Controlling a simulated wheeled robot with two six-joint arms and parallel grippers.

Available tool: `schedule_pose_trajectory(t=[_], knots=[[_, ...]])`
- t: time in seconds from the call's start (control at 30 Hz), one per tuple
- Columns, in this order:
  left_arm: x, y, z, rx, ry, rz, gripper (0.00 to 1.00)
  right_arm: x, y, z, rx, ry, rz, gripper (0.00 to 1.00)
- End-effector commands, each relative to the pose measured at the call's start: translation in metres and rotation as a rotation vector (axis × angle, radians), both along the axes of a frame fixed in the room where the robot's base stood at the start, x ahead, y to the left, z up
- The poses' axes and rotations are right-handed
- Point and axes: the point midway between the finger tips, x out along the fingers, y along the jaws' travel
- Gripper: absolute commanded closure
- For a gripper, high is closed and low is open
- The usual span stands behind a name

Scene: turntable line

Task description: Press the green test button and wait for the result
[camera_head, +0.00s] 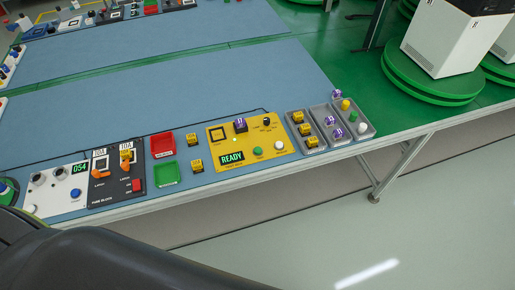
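The yellow test panel (219,157) lies on the blue bench top near its front edge. Its display (232,158) reads READY in green. The green button (257,151) is on the panel's front part, right of the display, with a white button (279,146) further right. A purple piece (240,125) stands at the panel's upper middle; at this size I cannot tell how it is seated. A black knob (266,122) is at the upper right. Neither of my grippers shows. A dark part of my own body fills the bottom left and does not cover the panel.
Grey trays (348,118) right of the panel hold yellow, purple, green and white pieces. Left are a red bin (162,144), a green bin (167,173), two loose yellow pieces (192,138), a black fuse block (117,190) and a white panel (47,201).

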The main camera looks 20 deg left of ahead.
Motion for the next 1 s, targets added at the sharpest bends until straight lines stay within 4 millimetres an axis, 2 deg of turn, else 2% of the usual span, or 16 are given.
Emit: schedule_pose_trajectory(t=[0.03, 0.27, 1.0], knots=[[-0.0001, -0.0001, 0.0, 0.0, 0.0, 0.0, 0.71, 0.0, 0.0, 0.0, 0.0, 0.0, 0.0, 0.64], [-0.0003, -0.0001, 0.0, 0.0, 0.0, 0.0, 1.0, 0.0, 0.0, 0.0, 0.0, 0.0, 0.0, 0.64], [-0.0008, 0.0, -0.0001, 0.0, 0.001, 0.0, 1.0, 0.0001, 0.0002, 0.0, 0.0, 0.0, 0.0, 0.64]])
